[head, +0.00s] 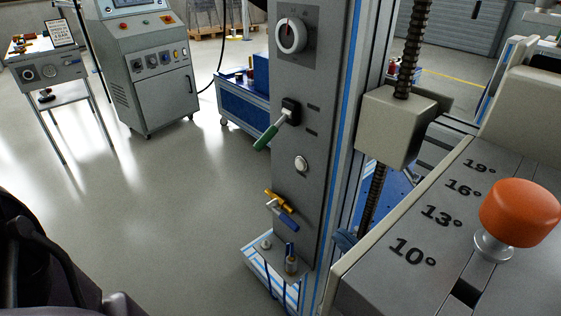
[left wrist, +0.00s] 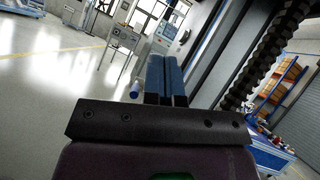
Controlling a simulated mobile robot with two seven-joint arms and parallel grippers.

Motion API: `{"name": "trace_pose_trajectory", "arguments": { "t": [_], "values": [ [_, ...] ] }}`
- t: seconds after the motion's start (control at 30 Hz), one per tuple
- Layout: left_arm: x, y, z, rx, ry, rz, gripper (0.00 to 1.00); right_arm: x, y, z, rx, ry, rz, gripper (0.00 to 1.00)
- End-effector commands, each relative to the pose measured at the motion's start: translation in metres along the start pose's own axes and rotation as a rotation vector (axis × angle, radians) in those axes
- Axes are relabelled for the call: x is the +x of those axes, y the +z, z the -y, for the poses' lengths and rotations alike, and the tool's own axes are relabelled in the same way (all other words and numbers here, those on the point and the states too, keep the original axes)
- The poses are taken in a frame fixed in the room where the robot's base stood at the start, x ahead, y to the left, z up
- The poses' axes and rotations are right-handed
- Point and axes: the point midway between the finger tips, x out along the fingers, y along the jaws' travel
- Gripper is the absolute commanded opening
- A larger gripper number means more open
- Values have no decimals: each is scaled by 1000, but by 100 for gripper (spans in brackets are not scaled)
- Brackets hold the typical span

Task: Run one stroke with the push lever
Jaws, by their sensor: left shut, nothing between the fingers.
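A lever with a green grip (head: 270,135) sticks out of a dark pivot on the front of the grey column (head: 315,160). It slants down to the left, and nothing touches it. My left gripper (left wrist: 166,76) shows in the left wrist view, with its two blue fingers side by side, shut and empty. In the head view only dark parts of my left arm show at the lower left, away from the lever, and the fingers cannot be made out. My right gripper is not in view.
The column also carries a rotary knob (head: 291,35), a white button (head: 301,163) and a yellow-blue valve (head: 280,208). An orange knob (head: 519,212) stands on an angle-marked housing at the right. A screw spindle (head: 409,50) rises behind. Floor left of the column is clear.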

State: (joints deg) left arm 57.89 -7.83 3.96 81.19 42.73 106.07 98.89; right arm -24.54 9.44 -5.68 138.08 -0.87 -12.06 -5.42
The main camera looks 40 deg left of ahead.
Motion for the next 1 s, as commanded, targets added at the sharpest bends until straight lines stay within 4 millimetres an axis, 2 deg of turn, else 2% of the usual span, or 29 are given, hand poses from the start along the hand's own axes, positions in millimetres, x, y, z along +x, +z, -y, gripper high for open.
{"name": "trace_pose_trajectory", "arguments": {
  "t": [0.2,0.37,1.0],
  "values": [
    [3,0,0,1,-1,1,0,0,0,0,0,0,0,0],
    [18,1,0,0,1,3,0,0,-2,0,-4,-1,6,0],
    [129,1,0,0,1,3,0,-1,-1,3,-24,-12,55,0]
  ]
}}
